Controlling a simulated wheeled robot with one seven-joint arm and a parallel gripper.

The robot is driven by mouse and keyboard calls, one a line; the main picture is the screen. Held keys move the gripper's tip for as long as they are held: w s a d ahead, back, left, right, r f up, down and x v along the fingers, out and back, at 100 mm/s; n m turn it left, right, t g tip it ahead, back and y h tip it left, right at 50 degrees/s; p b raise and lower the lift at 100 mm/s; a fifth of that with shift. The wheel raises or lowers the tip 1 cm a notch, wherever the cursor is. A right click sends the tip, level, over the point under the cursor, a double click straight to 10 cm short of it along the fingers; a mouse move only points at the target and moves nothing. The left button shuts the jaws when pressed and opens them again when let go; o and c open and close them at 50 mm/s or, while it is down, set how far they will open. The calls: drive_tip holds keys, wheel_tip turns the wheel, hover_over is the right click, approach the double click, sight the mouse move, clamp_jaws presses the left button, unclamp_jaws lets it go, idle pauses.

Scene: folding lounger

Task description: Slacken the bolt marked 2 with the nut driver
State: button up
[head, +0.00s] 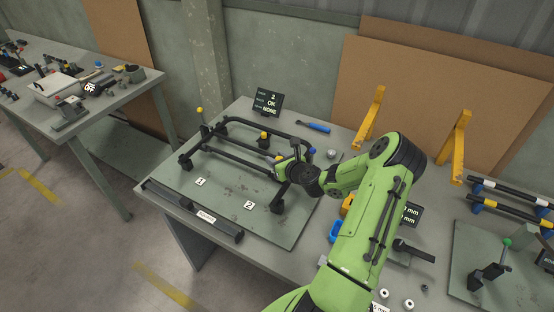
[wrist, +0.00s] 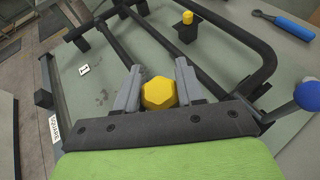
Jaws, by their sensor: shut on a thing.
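My gripper (wrist: 157,85) is over the right part of the dark lounger frame (head: 237,153). In the wrist view its grey fingers are shut on a yellow six-sided piece (wrist: 158,93). I see that piece end-on and cannot tell whether it is the nut driver's handle or a bolt head. The label 2 (head: 249,205) lies on the grey plate in front of the gripper; the label 1 (head: 200,182) is to its left and also shows in the wrist view (wrist: 83,70). I cannot make out the bolt marked 2. A display (head: 267,102) reads 2, OK, NONE.
A blue-handled tool (head: 313,127) lies behind the frame. A blue ball (wrist: 309,95) stands at the right of the wrist view. A dark bar (head: 193,210) runs along the table's front edge. Yellow uprights (head: 455,147) stand at the right. The plate's front middle is clear.

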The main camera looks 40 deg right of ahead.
drive_tip(key=o, duration=1.2)
drive_tip(key=v, duration=1.5)
drive_tip(key=shift+s+r+b, duration=0.1)
drive_tip(key=shift+s+b, duration=0.25)
drive_tip(key=shift+s, duration=0.05)
drive_tip(key=shift+c, duration=0.6)
drive_tip(key=shift+c, duration=1.4)
